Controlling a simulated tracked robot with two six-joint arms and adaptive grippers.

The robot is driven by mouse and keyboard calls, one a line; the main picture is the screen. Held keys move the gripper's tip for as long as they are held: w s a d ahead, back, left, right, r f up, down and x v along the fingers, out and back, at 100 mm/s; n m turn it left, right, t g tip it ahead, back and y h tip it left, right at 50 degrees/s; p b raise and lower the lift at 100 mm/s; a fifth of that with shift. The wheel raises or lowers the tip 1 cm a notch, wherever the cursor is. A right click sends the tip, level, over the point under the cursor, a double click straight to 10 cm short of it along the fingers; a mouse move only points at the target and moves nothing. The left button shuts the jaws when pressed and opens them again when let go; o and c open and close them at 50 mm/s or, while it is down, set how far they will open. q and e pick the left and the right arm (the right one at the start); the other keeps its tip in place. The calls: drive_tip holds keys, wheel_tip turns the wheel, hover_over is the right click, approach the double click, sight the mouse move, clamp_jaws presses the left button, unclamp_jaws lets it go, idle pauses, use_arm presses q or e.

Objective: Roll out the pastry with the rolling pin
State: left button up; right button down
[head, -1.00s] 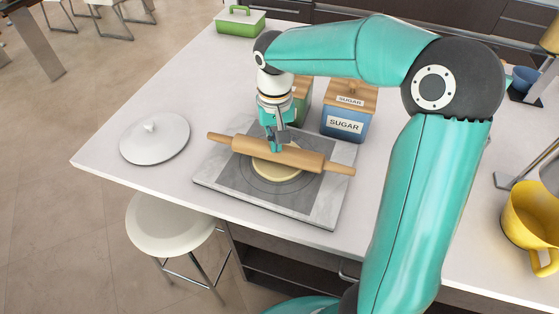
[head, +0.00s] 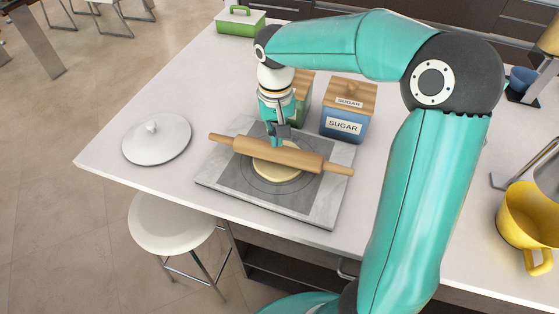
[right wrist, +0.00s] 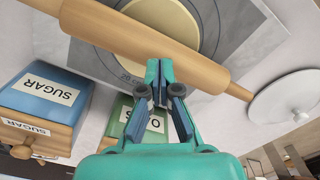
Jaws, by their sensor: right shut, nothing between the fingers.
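The wooden rolling pin (head: 277,155) lies across the pale round pastry (head: 276,174), which sits on a grey pastry board (head: 215,180) on the counter. The pin covers part of the pastry. My right gripper (head: 277,142) is shut and empty, pointing down at the far side of the pin's middle. In the right wrist view the closed fingertips (right wrist: 159,68) are close against the pin (right wrist: 145,42), and the pastry (right wrist: 165,22) shows beyond it. I cannot tell whether the fingers touch the pin. My left gripper is not in view.
A blue sugar canister (head: 344,120) and a green canister (head: 302,98) stand right behind the board. A white lid (head: 156,140) lies to the left. A green dish (head: 240,20) is at the back, and a yellow pot (head: 524,220) at the right.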

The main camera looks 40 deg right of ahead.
drive_tip(key=shift+f, duration=0.25)
drive_tip(key=shift+f+b, duration=0.85)
drive_tip(key=shift+d+r, duration=0.1)
drive_tip(key=shift+w+d+p, duration=0.2)
drive_tip(key=shift+d+p, duration=0.1)
drive_tip(key=shift+w+d+p, duration=0.3)
drive_tip(key=shift+w+d, duration=0.1)
drive_tip(key=shift+d, duration=0.4)
drive_tip(key=shift+r, duration=0.1)
drive_tip(key=shift+r+p, duration=0.85)
drive_tip(key=shift+r, duration=0.05)
drive_tip(key=shift+f, duration=0.2)
